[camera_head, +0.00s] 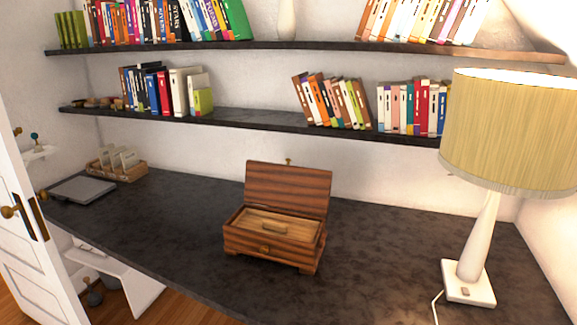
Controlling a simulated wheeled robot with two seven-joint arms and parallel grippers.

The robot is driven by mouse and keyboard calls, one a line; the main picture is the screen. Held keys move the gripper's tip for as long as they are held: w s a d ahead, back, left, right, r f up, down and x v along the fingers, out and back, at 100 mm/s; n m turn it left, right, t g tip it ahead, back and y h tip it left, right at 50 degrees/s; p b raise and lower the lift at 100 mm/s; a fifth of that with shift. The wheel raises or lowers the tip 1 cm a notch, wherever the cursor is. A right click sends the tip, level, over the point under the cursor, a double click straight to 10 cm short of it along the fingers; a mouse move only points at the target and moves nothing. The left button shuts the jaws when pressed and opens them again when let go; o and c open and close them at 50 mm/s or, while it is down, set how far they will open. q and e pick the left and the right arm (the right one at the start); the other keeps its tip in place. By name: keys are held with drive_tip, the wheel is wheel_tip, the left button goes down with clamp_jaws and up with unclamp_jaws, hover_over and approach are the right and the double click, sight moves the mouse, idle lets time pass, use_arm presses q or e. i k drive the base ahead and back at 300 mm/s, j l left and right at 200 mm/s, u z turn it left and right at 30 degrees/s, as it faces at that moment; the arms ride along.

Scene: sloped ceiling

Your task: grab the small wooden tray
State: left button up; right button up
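A striped wooden box (266,249) with its lid (288,186) raised stands in the middle of the dark desk. A small lighter wooden tray (290,231) with a handle sits inside the box, near its top. The box's front has a small brass-coloured knob. Neither of my grippers shows in the head view.
A lamp with a yellow shade (512,130) stands on the desk (160,215) at the right. A flat grey object (82,190) and a wooden rack (118,172) lie at the left. Two bookshelves (250,122) run above. The desk around the box is clear.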

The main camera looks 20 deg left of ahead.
sight(275, 227)
drive_tip(key=k+j+z, duration=0.1)
drive_tip(key=j+z, duration=0.15)
drive_tip(key=j, duration=0.2)
drive_tip(key=k+j+z, duration=0.2)
drive_tip(key=j, duration=0.2)
drive_tip(key=k+j+z, duration=0.1)
drive_tip(key=j+z, duration=0.15)
drive_tip(key=j, duration=0.2)
drive_tip(key=k+j+z, duration=0.2)
drive_tip(key=j, duration=0.15)
